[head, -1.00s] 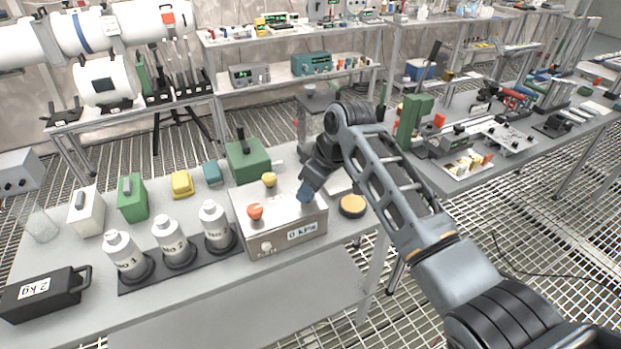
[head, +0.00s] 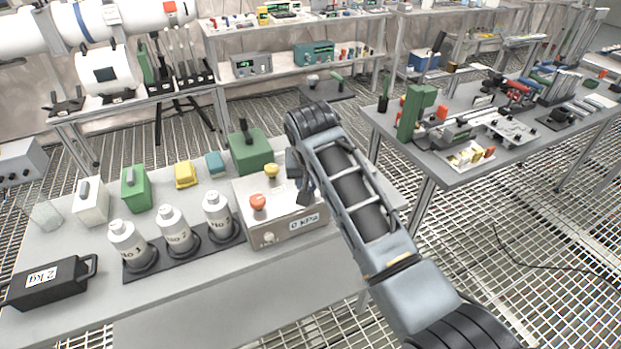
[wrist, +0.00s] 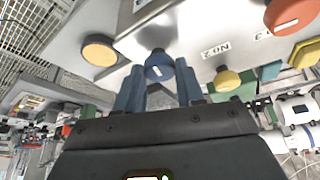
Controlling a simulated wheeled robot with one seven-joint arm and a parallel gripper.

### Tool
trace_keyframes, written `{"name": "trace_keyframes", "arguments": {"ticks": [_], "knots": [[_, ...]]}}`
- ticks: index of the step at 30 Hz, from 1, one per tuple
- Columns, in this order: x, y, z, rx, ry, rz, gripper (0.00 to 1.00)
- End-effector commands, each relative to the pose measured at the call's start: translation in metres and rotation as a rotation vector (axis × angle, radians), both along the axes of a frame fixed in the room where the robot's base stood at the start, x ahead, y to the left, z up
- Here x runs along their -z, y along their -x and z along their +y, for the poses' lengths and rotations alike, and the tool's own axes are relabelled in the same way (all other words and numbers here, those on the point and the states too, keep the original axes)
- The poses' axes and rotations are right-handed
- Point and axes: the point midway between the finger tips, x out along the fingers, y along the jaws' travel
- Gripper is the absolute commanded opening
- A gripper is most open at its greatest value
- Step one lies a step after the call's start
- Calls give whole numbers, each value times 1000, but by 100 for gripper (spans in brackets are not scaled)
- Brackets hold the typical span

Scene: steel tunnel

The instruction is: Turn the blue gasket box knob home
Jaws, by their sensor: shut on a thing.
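The gasket box (head: 272,230) is a silver box on the near table, with a red knob (head: 258,202) and a yellow knob (head: 271,171) on top and a "0 kPa" label on its front. The blue knob (wrist: 158,65) shows in the wrist view between my two blue-grey fingertips, with a short white mark on its face. My gripper (wrist: 158,72) is shut on it. In the head view my gripper (head: 304,192) is at the box's right end, and the blue knob is hidden behind my wrist and arm.
A green box with a black lever (head: 249,150) stands behind the gasket box. White bottles (head: 171,228) stand on a dark strip to its left. In the wrist view, an orange-yellow disc (wrist: 100,51) lies beside the box. A side table (head: 455,168) with tools stands right of my arm.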

Motion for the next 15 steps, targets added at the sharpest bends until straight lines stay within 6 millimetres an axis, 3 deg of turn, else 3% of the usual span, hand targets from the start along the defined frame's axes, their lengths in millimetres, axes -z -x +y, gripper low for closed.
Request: {"name": "trace_keyframes", "arguments": {"ticks": [15], "knots": [[-1,-2,4,449,-1,-1,7]]}}
